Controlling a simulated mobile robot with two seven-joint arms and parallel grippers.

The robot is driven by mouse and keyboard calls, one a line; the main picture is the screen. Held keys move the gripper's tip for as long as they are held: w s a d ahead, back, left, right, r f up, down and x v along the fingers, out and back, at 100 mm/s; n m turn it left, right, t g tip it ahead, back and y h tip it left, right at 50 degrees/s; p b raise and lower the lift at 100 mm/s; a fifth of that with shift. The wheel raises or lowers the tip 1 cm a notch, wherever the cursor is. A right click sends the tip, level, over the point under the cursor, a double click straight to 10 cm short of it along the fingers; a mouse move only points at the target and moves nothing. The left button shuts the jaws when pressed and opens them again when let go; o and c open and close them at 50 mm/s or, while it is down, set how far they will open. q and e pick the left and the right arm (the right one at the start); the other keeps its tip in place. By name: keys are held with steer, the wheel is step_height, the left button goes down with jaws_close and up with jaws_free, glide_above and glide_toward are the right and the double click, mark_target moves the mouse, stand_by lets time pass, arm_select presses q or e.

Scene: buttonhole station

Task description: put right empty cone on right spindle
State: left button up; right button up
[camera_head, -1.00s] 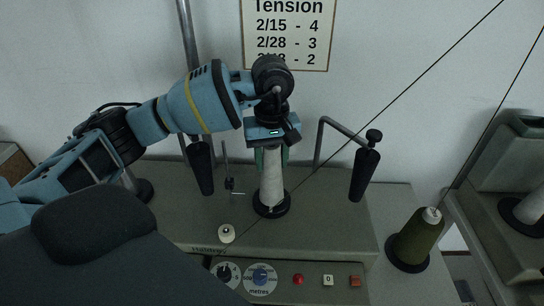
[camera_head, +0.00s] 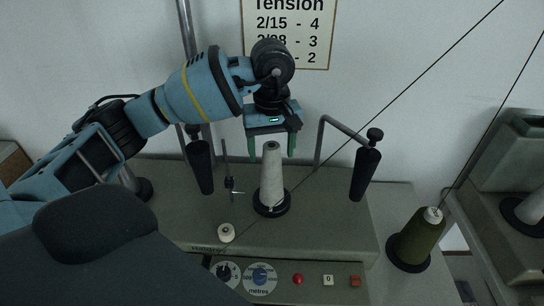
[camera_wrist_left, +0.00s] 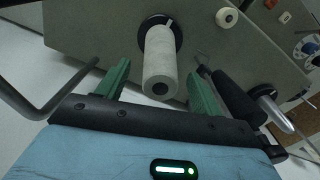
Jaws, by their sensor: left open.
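The empty cone (camera_head: 271,175), pale and bare of thread, stands upright on a round black base (camera_head: 272,210) on top of the grey machine. It fills the middle of the left wrist view (camera_wrist_left: 160,62), its hollow end facing the camera. My left gripper (camera_head: 272,152) is above the cone with its green fingers apart. In the left wrist view the open fingers (camera_wrist_left: 160,88) lie on either side of the cone's top end, with a gap on both sides. The spindle inside the cone is hidden. My right gripper is not in view.
Black padded arms (camera_head: 365,172) and (camera_head: 200,166) hang on both sides of the cone. A green thread cone (camera_head: 418,238) stands at the right, its thread running upward. A control panel (camera_head: 315,284) is at the front.

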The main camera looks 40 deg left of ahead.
arm_select(q)
steer(key=shift+r, duration=2.5)
